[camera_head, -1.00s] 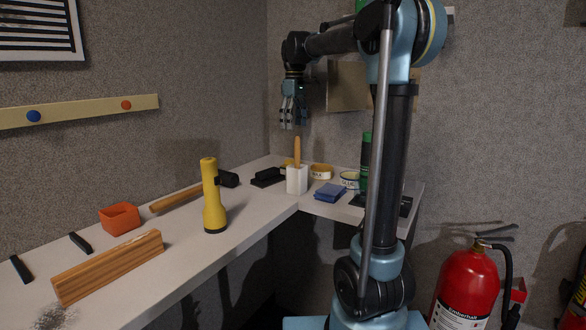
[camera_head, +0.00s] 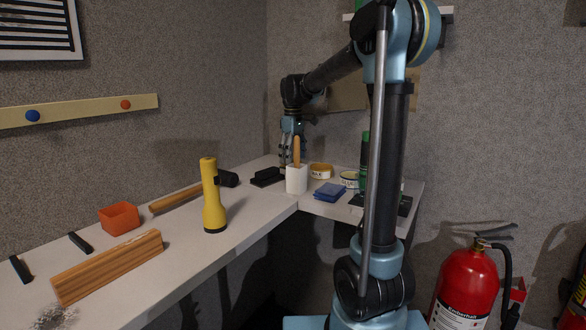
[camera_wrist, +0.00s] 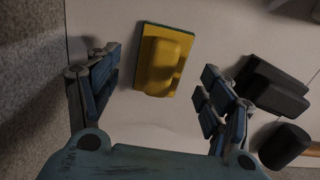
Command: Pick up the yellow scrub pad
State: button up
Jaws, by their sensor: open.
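The yellow scrub pad (camera_wrist: 164,60) lies flat on the light worktop in the wrist view, with a thin green edge showing beneath it. My gripper (camera_wrist: 161,82) is open above the worktop, its fingers spread to either side of the pad with gaps between. Nothing is between the fingers at their own height that I can see. In the head view my gripper (camera_head: 290,158) points down at the back corner of the counter, behind the wooden handle. The pad cannot be made out there.
A white holder with a wooden handle (camera_head: 297,179) stands in front of my gripper. A black two-part object (camera_wrist: 270,86) and a black cylindrical head (camera_wrist: 284,145) lie right of my fingers. A blue pad (camera_head: 330,192) and labelled rolls (camera_head: 321,171) are on the right. The wall is close behind.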

jog(key=shift+f, duration=1.15)
jog(key=c, duration=1.1)
jog(key=shift+o, duration=0.2)
jog(key=shift+r, duration=0.1)
notch_tip(320, 180, up, 10)
jog(key=shift+f, duration=0.1)
jog(key=shift+o, duration=0.8)
jog(key=shift+c, duration=0.7)
